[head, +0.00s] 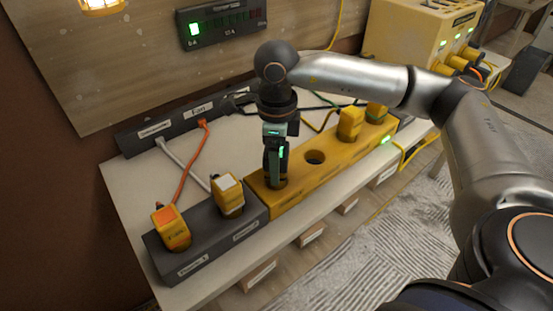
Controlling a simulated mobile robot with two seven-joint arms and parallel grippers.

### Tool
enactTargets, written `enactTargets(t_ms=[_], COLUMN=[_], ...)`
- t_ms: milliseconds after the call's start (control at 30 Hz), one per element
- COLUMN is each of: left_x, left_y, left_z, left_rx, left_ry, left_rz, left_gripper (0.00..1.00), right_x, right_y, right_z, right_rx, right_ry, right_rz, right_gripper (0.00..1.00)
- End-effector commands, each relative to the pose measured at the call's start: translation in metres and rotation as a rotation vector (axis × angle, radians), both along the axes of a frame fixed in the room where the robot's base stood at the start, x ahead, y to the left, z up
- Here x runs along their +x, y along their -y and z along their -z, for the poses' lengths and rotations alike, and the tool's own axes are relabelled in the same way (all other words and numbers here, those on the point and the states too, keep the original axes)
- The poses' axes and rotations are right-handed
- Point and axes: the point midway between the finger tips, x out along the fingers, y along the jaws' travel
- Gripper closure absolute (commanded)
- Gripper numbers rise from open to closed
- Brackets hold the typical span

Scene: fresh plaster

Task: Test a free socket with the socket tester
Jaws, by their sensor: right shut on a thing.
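My right gripper (275,165) points straight down over the left end of the yellow socket block (325,178). It is shut on the socket tester, a small dark piece mostly hidden between the fingers, with a green light beside them. Its lower end is at the block's leftmost socket; I cannot tell how deep it sits. An empty round socket (315,157) is just right of it. Two yellow plugs, one nearer (350,124) and one farther (376,111), stand in the block's right part. My left gripper is not in view.
A dark socket block (210,245) at the front left holds an orange-topped plug (171,229) and a white-topped plug (228,194). A labelled dark strip (180,128) with cables lies behind. A meter (220,24) hangs on the wall; a yellow box (410,35) stands back right.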

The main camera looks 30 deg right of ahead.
Motion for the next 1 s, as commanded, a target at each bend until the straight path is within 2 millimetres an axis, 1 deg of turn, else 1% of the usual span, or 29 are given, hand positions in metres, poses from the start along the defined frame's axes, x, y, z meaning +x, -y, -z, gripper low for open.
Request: enactTargets(t_ms=[133,167,400,433,767,867,1000], left_x=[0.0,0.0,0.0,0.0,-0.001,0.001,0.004], left_y=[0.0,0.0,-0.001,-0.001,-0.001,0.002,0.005], left_z=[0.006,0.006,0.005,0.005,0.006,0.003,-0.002], left_rx=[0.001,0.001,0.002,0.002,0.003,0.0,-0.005], left_ry=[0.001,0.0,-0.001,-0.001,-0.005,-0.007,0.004], left_rz=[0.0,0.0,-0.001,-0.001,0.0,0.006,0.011], left_gripper=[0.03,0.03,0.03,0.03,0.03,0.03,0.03], right_x=[0.0,0.0,0.0,0.0,0.0,0.001,0.001], right_y=[0.0,0.0,0.0,0.0,0.0,0.0,-0.001], right_z=[0.006,0.006,0.004,0.004,0.005,-0.008,-0.039], right_rx=[0.001,0.0,0.0,0.0,0.0,0.0,0.002], right_ry=[0.001,0.001,0.001,0.001,0.0,0.004,0.006], right_rz=[-0.001,0.0,0.0,0.0,0.0,0.0,-0.001], right_gripper=[0.98,0.29,0.02,0.0,0.0,0.0,0.0])
